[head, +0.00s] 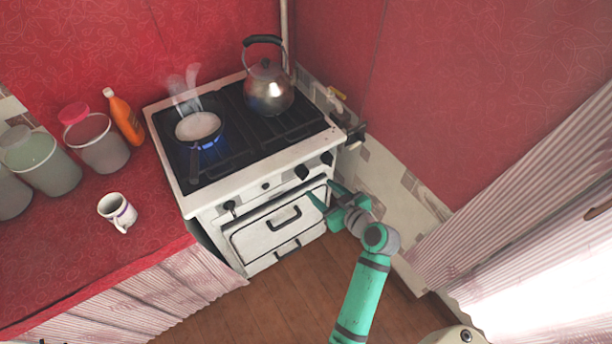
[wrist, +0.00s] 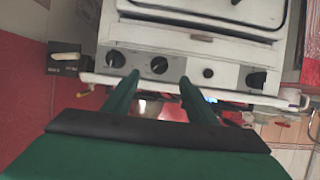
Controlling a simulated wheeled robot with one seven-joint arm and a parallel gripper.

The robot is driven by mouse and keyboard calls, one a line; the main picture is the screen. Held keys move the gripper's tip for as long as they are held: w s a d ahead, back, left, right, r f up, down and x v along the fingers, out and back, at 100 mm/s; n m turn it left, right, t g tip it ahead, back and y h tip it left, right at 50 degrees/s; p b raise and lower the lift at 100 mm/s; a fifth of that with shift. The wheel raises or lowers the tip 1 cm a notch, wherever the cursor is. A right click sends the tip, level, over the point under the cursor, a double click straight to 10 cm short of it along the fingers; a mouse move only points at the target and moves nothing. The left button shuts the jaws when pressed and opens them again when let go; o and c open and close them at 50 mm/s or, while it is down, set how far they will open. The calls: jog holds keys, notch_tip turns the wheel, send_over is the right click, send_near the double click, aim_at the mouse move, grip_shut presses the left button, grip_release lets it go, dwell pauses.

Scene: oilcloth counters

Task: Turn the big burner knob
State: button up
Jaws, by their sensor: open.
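The white stove (head: 250,190) has a front panel with black round knobs. In the head view one knob (head: 302,172) and another (head: 326,158) are at the right, a small one (head: 265,186) is in the middle and one (head: 229,207) is at the left. I cannot tell which is the big burner knob. My gripper (head: 322,192) is open and empty in front of the panel's right part. In the wrist view, which shows the stove upside down, my fingertips (wrist: 159,78) point at the panel, with one knob (wrist: 159,65) between them in the picture, apparently untouched.
A frying pan (head: 198,126) steams over a blue flame at the hob's left. A metal kettle (head: 268,90) stands at the back. The oven handle (head: 285,218) sticks out below the panel. A mug (head: 117,211) is on the left counter. The right wall is close.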

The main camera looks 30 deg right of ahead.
aim_at(306, 176)
jog(key=x, duration=1)
jog(key=shift+w+d, duration=0.1)
jog(key=shift+w, duration=0.35)
jog(key=c, duration=1.1)
